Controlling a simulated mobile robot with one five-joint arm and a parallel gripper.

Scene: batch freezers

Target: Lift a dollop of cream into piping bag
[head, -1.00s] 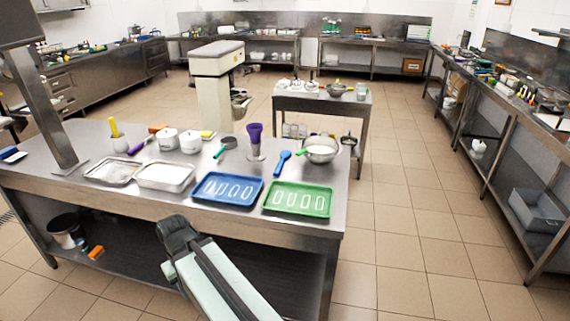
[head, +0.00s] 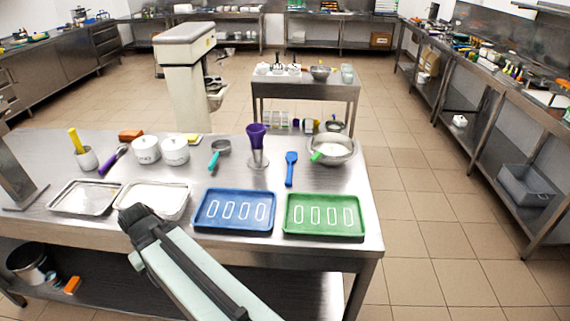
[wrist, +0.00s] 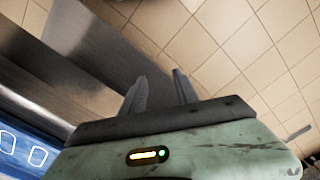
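A metal bowl (head: 346,158) of white cream (head: 330,149) stands at the back right of the steel table in the head view. A green-handled utensil (head: 317,156) rests in it. The purple piping bag (head: 256,136) stands upright in a metal holder (head: 258,160), left of the bowl. A blue spatula (head: 291,166) lies between them. My gripper (head: 134,211) is in front of the table's near edge, by the white-filled tray, well apart from bowl and bag. In the wrist view its two fingers (wrist: 160,76) are spread with nothing between them.
A blue tray (head: 200,222) and a green tray (head: 290,228) with white outlines lie near the front edge. Two metal trays (head: 60,207), white pots (head: 146,150) and a teal-handled scoop (head: 221,147) stand further left. Floor (head: 420,220) right of the table is clear.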

